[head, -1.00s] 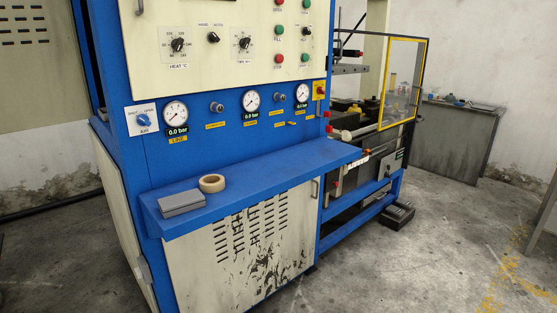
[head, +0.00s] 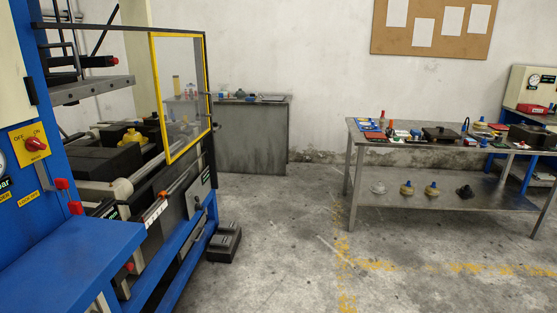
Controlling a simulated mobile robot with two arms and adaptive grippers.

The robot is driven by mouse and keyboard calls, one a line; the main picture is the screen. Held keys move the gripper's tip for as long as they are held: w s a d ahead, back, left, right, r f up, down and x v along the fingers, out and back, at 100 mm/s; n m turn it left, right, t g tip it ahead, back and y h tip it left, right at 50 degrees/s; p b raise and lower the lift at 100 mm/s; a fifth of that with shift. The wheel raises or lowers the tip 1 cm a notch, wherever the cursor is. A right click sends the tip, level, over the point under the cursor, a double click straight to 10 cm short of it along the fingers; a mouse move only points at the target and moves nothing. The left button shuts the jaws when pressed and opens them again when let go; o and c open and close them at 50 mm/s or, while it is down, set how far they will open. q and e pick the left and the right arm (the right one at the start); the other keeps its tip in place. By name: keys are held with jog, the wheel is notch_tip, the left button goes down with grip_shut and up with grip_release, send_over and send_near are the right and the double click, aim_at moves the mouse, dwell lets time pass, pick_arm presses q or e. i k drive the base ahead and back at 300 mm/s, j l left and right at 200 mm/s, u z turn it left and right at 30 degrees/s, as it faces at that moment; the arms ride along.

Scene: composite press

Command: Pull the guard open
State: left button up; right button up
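The guard (head: 153,96) is a clear panel in a yellow frame on the front of the press, in the left half of the head view. It hangs below a dark top rail (head: 120,28) and stands at the right end of the press opening. To its left the opening shows dark blocks and a yellow part (head: 133,137) on the press bed. I cannot make out a separate handle on the guard. Neither of my grippers is in view.
A blue shelf (head: 75,255) juts out at the lower left. A black foot pedal (head: 226,240) lies on the floor beside the press. A grey cabinet (head: 245,140) stands behind, and a metal table (head: 395,170) with tools stands at the right. The middle floor is clear.

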aim_at(151, 35)
jog(key=i+z, duration=0.15)
jog(key=i, duration=1.6)
